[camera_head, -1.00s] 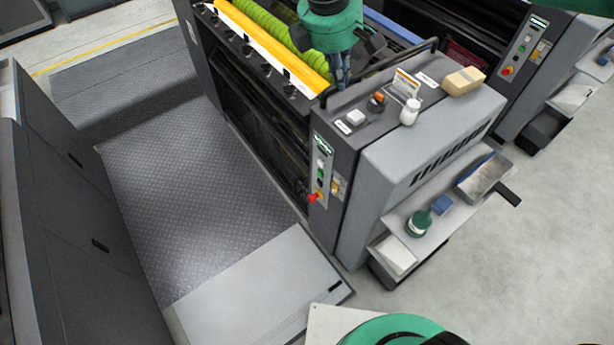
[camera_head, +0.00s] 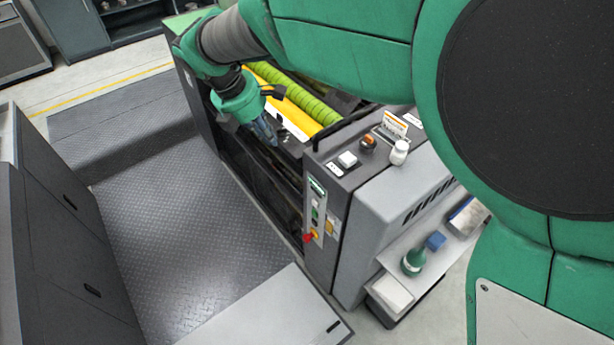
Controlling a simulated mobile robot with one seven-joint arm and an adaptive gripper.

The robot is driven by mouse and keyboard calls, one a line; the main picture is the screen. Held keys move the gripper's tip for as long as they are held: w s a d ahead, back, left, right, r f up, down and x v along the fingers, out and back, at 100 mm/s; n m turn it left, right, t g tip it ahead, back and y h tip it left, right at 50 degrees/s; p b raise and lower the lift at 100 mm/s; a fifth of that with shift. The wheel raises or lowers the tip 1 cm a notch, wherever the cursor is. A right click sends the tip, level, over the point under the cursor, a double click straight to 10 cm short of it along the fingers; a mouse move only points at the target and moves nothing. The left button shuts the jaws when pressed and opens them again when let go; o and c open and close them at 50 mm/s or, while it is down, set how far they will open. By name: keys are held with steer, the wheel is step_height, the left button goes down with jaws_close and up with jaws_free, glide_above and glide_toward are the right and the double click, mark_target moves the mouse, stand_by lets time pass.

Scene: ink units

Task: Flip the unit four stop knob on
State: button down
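The press unit's control panel (camera_head: 317,215) faces the walkway, with a green label, small buttons and a red knob (camera_head: 308,238) low on it. An orange-topped dark knob (camera_head: 368,142) stands on the unit's top, beside a white button (camera_head: 347,159). I cannot read which unit number this is, nor which knob is named stop. My gripper (camera_head: 266,132) points down above the unit's dark open side, left of and above the panel, apart from both knobs. Its fingers are small and dark; whether they are parted is unclear. The red knob's turn position is too small to tell.
A black handrail (camera_head: 345,124), a white bottle (camera_head: 399,152) and a card (camera_head: 394,124) stand on the unit's top. A side shelf holds a green bottle (camera_head: 413,261). The tread-plate walkway (camera_head: 185,225) is clear. My arm hides much of the right side.

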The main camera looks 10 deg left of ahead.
mark_target(308, 238)
step_height(308, 238, down, 56)
steer(key=shift+w, duration=0.1)
steer(key=w+d+f+b, duration=0.2)
steer(key=w+d+f, duration=0.3)
steer(key=f, duration=0.4)
steer(key=shift+w+d+b, duration=0.2)
steer(key=shift+d+b, duration=0.05)
steer(key=shift+b, duration=0.05)
stand_by(0.3)
